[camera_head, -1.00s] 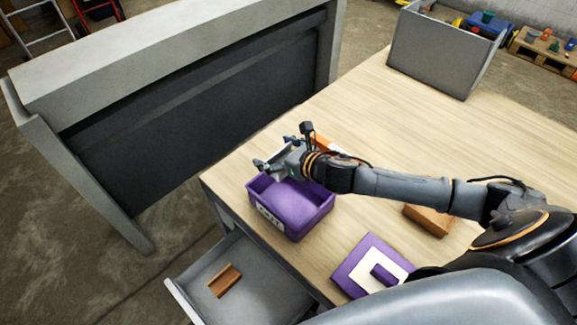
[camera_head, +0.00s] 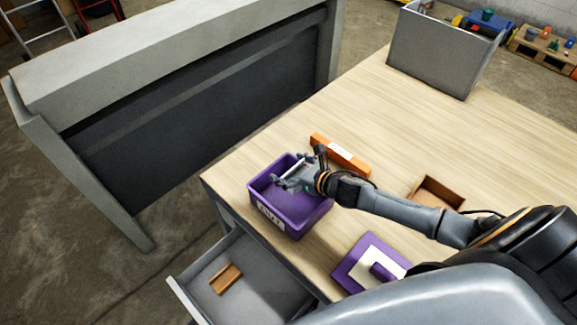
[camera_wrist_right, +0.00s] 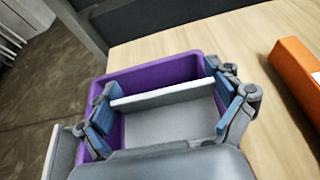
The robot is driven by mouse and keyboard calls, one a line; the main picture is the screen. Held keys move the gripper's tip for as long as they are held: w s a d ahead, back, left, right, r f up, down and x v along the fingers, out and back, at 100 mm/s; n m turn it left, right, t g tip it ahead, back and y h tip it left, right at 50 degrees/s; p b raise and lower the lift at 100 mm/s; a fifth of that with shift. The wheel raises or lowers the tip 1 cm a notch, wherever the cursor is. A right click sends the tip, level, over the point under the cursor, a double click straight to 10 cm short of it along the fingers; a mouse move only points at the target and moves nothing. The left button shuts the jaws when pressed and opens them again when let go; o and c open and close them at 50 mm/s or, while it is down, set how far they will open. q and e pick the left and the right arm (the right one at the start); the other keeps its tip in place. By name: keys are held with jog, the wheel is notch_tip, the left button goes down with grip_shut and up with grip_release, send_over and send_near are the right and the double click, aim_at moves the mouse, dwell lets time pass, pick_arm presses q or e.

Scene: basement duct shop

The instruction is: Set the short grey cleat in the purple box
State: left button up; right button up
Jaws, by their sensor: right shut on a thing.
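The short grey cleat (camera_wrist_right: 165,95) is held between the fingers of my right gripper (camera_wrist_right: 168,102), one finger at each end. In the head view my right gripper (camera_head: 296,178) is over the purple box (camera_head: 290,222), with its fingertips at the opening. The cleat's pale edge runs across the box opening in the wrist view. The purple box stands upright near the table's corner with a white label on its front. Whether the cleat touches the box floor cannot be told. My left gripper is not in view.
An orange bar (camera_head: 341,155) lies just behind the box. A purple and white lid (camera_head: 352,268) lies to its front right, and a brown tray (camera_head: 452,195) farther right. An open drawer (camera_head: 262,290) below holds a brown piece (camera_head: 226,277). The table's far middle is clear.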

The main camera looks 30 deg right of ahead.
jog(key=shift+f, duration=0.2)
jog(key=o, duration=0.7)
jog(key=shift+o, duration=0.6)
jog(key=shift+r, duration=0.1)
jog(key=shift+r, duration=0.3)
jog(key=b+v, duration=0.2)
jog(key=v, duration=0.9)
jog(key=shift+s, duration=0.45)
jog(key=shift+d, duration=0.1)
